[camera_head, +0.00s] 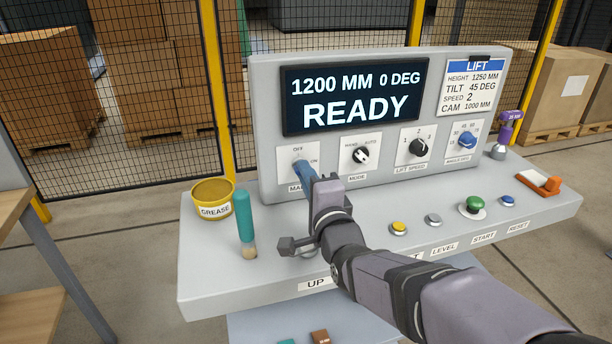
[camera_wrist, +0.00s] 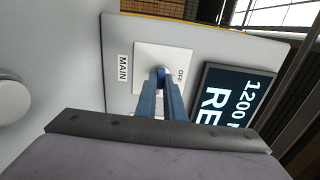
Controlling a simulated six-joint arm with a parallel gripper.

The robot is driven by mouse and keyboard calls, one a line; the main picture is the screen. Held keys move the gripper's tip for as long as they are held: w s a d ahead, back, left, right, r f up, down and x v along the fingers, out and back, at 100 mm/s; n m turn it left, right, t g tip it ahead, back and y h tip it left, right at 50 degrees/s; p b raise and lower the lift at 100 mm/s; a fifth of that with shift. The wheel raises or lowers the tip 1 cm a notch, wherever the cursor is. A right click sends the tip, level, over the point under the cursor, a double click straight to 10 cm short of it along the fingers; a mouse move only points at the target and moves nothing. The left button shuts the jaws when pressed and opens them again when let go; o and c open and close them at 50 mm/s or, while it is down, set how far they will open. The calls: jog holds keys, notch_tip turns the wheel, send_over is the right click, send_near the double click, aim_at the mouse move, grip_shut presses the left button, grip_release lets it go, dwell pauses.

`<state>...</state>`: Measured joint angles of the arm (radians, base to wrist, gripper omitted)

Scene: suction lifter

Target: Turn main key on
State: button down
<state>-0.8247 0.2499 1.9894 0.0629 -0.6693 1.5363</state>
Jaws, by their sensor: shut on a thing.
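The main key switch is on a white plate (camera_head: 290,158) at the lower left of the upright console panel, marked OFF and ON, with a label partly hidden behind my gripper. My gripper (camera_head: 304,172) reaches the plate from the front and is shut on the main key. In the wrist view, the two blue fingers (camera_wrist: 161,98) close together over a small blue key (camera_wrist: 161,74) at the middle of the plate (camera_wrist: 150,55). The fingers hide most of the key, so I cannot tell its exact angle. The screen (camera_head: 355,95) reads 1200 MM, 0 DEG, READY.
Mode (camera_head: 361,156), lift speed (camera_head: 418,147) and blue angle (camera_head: 466,140) knobs sit right of the key. Buttons, including a green one (camera_head: 474,205), are to the right.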

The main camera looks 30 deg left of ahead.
jog(key=c, duration=1.9)
grip_release()
jog(key=shift+o, duration=0.2)
jog(key=shift+d, duration=0.1)
jog(key=b+v, duration=0.1)
jog(key=v, duration=0.6)
jog(key=shift+s+d, duration=0.1)
